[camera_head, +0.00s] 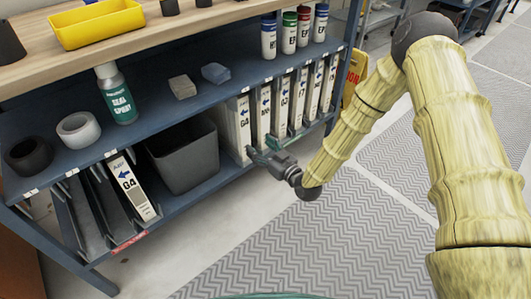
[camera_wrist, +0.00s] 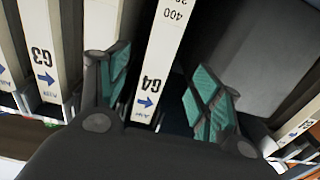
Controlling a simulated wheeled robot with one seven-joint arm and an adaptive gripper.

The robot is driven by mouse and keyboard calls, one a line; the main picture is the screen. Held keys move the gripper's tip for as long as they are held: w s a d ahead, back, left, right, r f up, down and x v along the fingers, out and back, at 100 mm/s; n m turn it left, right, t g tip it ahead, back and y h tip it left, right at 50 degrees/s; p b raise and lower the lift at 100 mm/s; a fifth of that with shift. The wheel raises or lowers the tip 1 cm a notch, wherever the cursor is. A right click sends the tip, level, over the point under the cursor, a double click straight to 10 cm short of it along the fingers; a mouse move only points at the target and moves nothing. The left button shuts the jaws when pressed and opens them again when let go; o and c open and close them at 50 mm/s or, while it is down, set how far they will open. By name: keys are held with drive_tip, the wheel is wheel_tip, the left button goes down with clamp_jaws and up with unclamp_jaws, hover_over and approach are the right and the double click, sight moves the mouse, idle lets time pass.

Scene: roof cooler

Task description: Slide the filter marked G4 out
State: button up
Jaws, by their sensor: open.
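A white filter marked G4 (camera_head: 241,128) stands upright at the left end of the filter row on the lower shelf. In the wrist view this G4 filter (camera_wrist: 157,65) lies between the fingers, closer to the left finger. My gripper (camera_head: 259,153) is open at the lower front of that filter, and its teal pads show in the wrist view (camera_wrist: 163,82). Gaps show beside the filter, clearest on its right. Whether the left finger touches it I cannot tell.
More filters stand close beside it, one marked G3 (camera_wrist: 45,50). A dark grey bin (camera_head: 185,155) stands left of the row. A green-labelled spray bottle (camera_head: 117,95), tape rolls (camera_head: 78,130) and several cans (camera_head: 289,33) are above. The patterned floor in front is clear.

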drive_tip(key=b+x, duration=0.2)
drive_tip(key=x, duration=1.1)
drive_tip(key=shift+w+a+b, duration=0.15)
drive_tip(key=shift+b, duration=0.2)
clamp_jaws()
